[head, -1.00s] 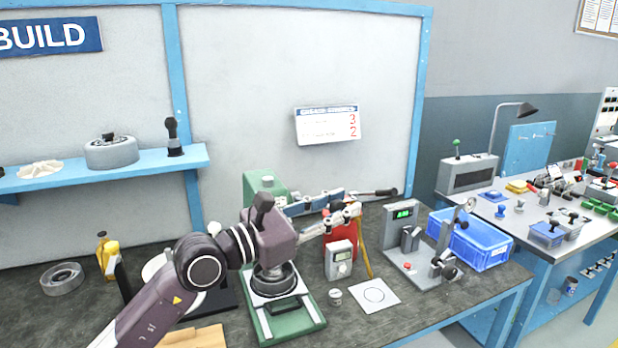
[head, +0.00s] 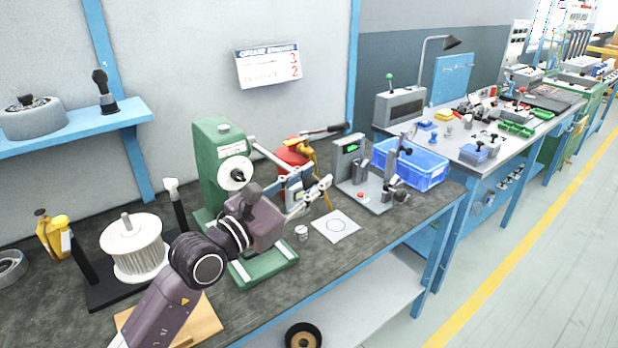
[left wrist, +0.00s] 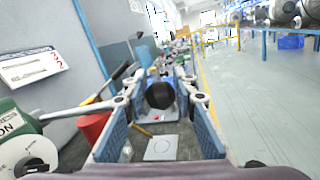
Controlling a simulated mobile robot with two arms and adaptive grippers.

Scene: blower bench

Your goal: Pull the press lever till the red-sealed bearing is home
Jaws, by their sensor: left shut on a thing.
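The green press (head: 213,165) stands on the bench, with a white round dial on its head. Its silver lever (head: 270,157) slopes down to the right from the head to my left gripper (head: 308,188). In the left wrist view the lever (left wrist: 75,112) runs in from the left, and a black round knob (left wrist: 160,95) sits between the blue-padded fingers. My left gripper is shut on the lever at this knob. My left arm covers the lower front of the press, so the red-sealed bearing is hidden. My right gripper is out of view.
A red container (head: 292,152) with a dark-handled bar stands right behind the gripper. A grey test stand (head: 372,200) and a blue crate (head: 425,172) are farther right. A white card (head: 336,225) and small cup (head: 301,232) lie in front. A white pleated part (head: 135,250) stands left.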

